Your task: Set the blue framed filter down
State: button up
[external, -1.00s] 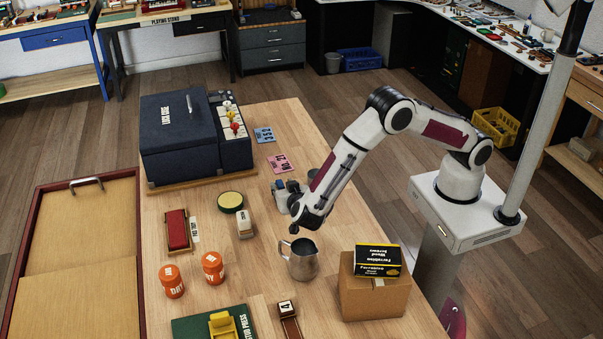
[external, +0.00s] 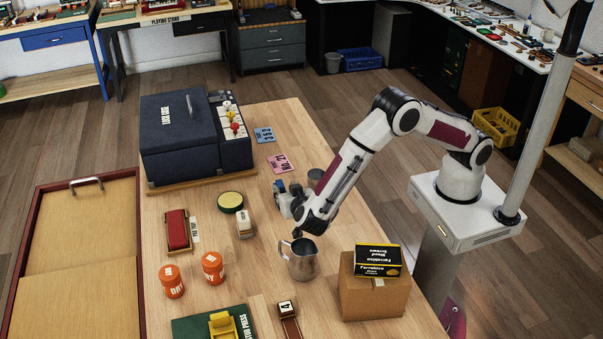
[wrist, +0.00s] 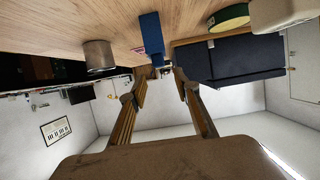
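The blue framed filter (external: 279,186) shows as a small blue piece at the tip of my gripper, near the middle of the table in the external view. In the wrist view it is a blue upright-looking block (wrist: 151,34) against the table, just past the fingertips. My gripper (wrist: 161,83) has its two fingers apart, with a clear gap between them. The blue filter lies beyond this gap, not visibly clamped. In the external view my gripper (external: 287,198) is low over the table. Whether the filter rests on the tabletop is hard to tell.
A metal pitcher (external: 301,262) stands close to my wrist, and a grey cup (external: 316,177) behind it. A round green-rimmed tin (external: 230,201), a white block (external: 244,226) and a dark case (external: 183,137) are left of my gripper. A cardboard box (external: 373,295) is at front right.

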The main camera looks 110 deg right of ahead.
jog(key=w+a+r+n+t+y, duration=0.2)
jog(key=w+r+t, duration=0.3)
jog(key=r, duration=0.3)
jog(key=w+a+r+n+t+y, duration=0.2)
jog(key=w+r+t+y, duration=0.15)
jog(key=w+r, duration=0.3)
jog(key=s+a+r+n+t+y, duration=0.25)
jog(key=a+r+y, duration=0.2)
jog(key=r, duration=0.25)
jog(key=s+a+r+n+t+y, duration=0.2)
jog(key=s+a+r+n+y, duration=0.15)
jog(key=a+r, duration=0.3)
jog(key=s+a+n+g+y, duration=0.35)
jog(key=s+n, duration=0.25)
jog(key=s, duration=1.3)
jog(key=s+d+f+n+g+h, duration=0.1)
jog(key=s+f, duration=0.3)
jog(key=s, duration=0.6)
jog(key=s+d+f+n+g+h, duration=0.1)
jog(key=s+d+f+g+h, duration=0.1)
jog(key=s, duration=0.7)
notch_tip(320, 180, down, 2)
jog(key=d+g, duration=0.1)
jog(key=d, duration=0.1)
jog(key=shift+s+d+f, duration=0.15)
jog(key=shift+s+d, duration=0.15)
jog(key=shift+s, duration=0.05)
